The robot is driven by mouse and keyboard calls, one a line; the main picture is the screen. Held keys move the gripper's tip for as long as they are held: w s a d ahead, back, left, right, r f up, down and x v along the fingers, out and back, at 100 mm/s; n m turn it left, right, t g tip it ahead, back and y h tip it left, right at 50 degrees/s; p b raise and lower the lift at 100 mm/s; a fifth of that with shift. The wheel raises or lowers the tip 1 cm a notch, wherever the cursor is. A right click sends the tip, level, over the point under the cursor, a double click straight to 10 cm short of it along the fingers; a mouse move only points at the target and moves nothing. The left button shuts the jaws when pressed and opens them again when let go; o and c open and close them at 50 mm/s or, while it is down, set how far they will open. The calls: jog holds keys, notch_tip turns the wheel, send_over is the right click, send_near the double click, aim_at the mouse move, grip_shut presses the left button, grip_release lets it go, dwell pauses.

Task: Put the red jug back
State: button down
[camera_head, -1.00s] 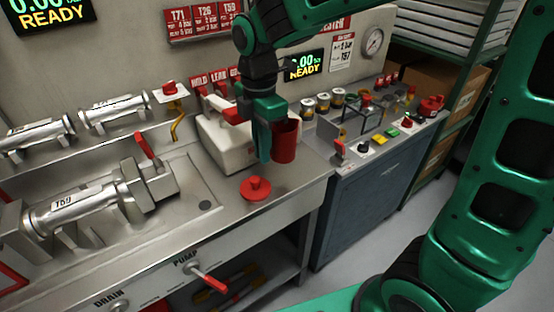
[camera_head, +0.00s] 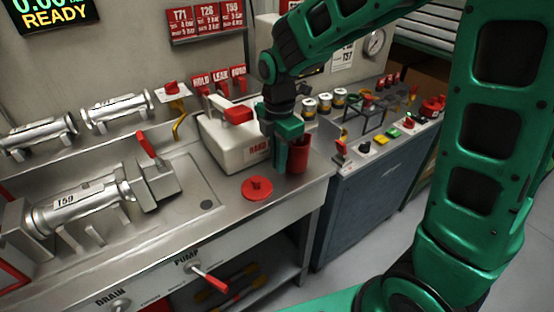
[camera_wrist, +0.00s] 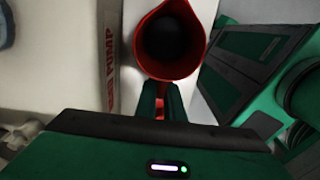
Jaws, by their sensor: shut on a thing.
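The red jug (camera_head: 299,155) is upright at the right end of the steel counter (camera_head: 225,212), beside the white box. My gripper (camera_head: 281,160) is shut on it from its left side in the head view. In the wrist view the jug (camera_wrist: 170,45) shows its open mouth and dark inside, with my gripper's fingers (camera_wrist: 162,102) closed at its near side. The jug's base is low, at or just above the counter; I cannot tell whether it touches. A red round lid with a knob (camera_head: 257,188) lies on the counter in front of the jug.
A white box with a red top handle (camera_head: 235,138) stands left of the jug. A blue-grey cabinet with buttons and small jars (camera_head: 368,203) stands to the right, past a narrow gap. A clamped metal cylinder (camera_head: 85,205) is at the left.

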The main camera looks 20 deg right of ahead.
jog(key=shift+f, duration=0.1)
jog(key=c, duration=1.9)
grip_release()
jog(key=shift+o, duration=0.2)
notch_tip(320, 180, up, 12)
jog(key=shift+r, duration=0.1)
jog(key=s+d+f+m, duration=0.1)
jog(key=s+d+m, duration=0.4)
jog(key=d+m, duration=0.3)
jog(key=s+d+f+m, duration=0.1)
jog(key=s+d+m, duration=0.55)
jog(key=d, duration=0.25)
jog(key=s+d+f+m, duration=0.4)
jog(key=s+d+m, duration=0.3)
jog(key=s+m, duration=0.5)
jog(key=shift+s+d+m, duration=0.15)
jog(key=shift+s+m, duration=0.1)
jog(key=shift+m, duration=0.5)
